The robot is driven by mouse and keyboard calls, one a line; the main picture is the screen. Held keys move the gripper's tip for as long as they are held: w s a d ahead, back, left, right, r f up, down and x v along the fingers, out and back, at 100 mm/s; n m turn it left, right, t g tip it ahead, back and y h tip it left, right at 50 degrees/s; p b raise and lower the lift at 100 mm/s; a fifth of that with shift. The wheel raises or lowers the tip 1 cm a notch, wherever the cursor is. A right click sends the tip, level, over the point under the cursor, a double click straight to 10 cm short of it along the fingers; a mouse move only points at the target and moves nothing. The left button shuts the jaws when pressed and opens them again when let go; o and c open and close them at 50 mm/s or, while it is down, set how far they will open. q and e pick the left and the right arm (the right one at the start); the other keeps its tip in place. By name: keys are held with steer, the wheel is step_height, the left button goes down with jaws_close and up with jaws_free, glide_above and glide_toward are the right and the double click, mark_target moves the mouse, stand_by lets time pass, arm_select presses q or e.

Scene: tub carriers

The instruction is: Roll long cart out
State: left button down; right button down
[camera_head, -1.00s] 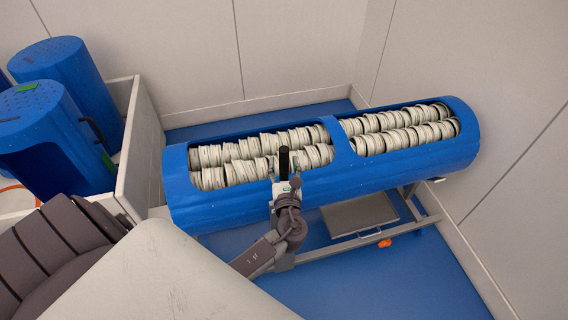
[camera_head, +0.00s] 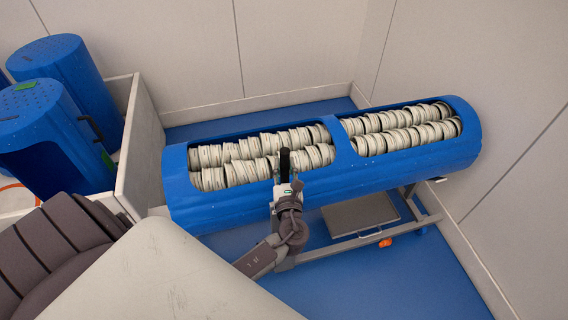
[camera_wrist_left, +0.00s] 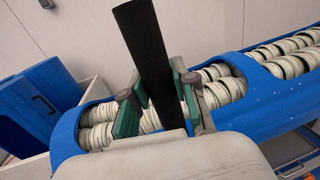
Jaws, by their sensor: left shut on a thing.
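The long cart (camera_head: 345,172) is a blue half-open tub on a grey wheeled frame, standing along the back wall. It holds rows of white ringed rolls (camera_head: 262,157) in two openings. My left gripper (camera_head: 285,172) is at the near side of the tub, left of its middle. It is shut on a black upright handle (camera_head: 284,163). In the left wrist view the black handle (camera_wrist_left: 150,60) rises between the green-padded fingers (camera_wrist_left: 158,108). Where the handle joins the cart is hidden. My right gripper is not in view.
A pale bin wall (camera_head: 140,140) stands close at the cart's left end, with blue drums (camera_head: 62,120) behind it. Walls are close behind the cart and at its right end. Blue floor (camera_head: 400,285) is open in front. An orange piece (camera_head: 385,242) shows by the frame.

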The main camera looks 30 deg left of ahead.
arm_select(q)
steer(key=shift+s+d+f, duration=0.15)
steer(key=shift+s+d, duration=0.05)
steer(key=c, duration=1.1)
jaws_free()
steer(key=shift+s+d, duration=0.15)
steer(key=shift+d, duration=0.05)
steer(key=shift+o, duration=1.1)
steer(key=shift+a, duration=0.15)
steer(key=v, duration=1.2)
steer(key=shift+a, duration=0.1)
